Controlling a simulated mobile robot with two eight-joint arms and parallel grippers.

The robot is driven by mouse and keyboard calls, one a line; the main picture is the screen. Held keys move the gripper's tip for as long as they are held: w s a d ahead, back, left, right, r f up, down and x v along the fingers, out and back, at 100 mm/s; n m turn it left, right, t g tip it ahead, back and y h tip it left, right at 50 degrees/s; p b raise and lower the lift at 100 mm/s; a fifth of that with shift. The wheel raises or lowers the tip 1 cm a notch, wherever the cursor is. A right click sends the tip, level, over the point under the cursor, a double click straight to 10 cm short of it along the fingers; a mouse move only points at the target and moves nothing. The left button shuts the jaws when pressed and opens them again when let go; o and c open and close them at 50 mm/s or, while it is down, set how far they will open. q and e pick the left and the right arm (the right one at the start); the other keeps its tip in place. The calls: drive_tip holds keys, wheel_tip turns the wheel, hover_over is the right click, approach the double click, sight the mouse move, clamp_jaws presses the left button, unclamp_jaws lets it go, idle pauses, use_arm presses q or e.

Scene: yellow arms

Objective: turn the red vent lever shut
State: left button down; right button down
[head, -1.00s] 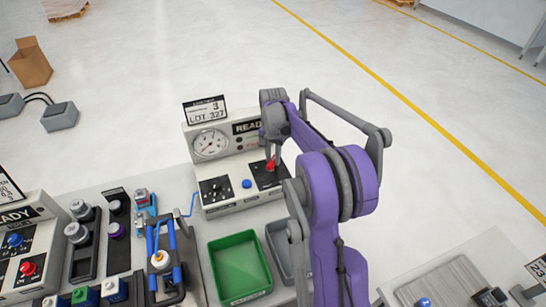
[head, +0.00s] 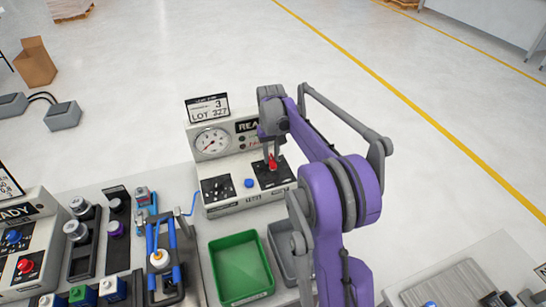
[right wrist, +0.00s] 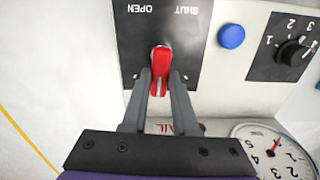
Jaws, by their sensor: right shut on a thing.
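The red vent lever (head: 272,162) sits on a black plate at the right of the grey instrument panel (head: 235,205). In the right wrist view the red lever (right wrist: 160,72) lies between the two fingers, its handle pointing down the picture from its pivot. My right gripper (head: 270,153), on a purple arm, reaches down over the panel and is shut on the lever; its fingers also show in the right wrist view (right wrist: 160,88). Upside-down OPEN and SHUT labels are at the plate's edge there. My left gripper is not in view.
A round gauge (head: 211,142), a black knob (head: 216,188) and a blue button (head: 249,183) are on the same panel. A green bin (head: 240,265) and a grey bin (head: 279,250) stand in front. Another control box (head: 28,240) is at the left.

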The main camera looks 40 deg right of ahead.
sight(267, 170)
drive_tip(key=n, duration=0.2)
drive_tip(key=a+n, duration=0.1)
drive_tip(key=n, duration=0.1)
drive_tip(key=shift+n+b, duration=0.3)
drive_tip(key=shift+b, duration=0.05)
drive_tip(key=shift+a+n, duration=0.2)
drive_tip(key=shift+n, duration=1.05)
drive_tip(key=shift+a+n, duration=0.2)
drive_tip(key=shift+n, duration=1.05)
drive_tip(key=c, duration=0.7)
unclamp_jaws()
drive_tip(key=shift+r, duration=0.1)
wheel_tip(267, 170, up, 11)
drive_tip(key=shift+f, duration=0.15)
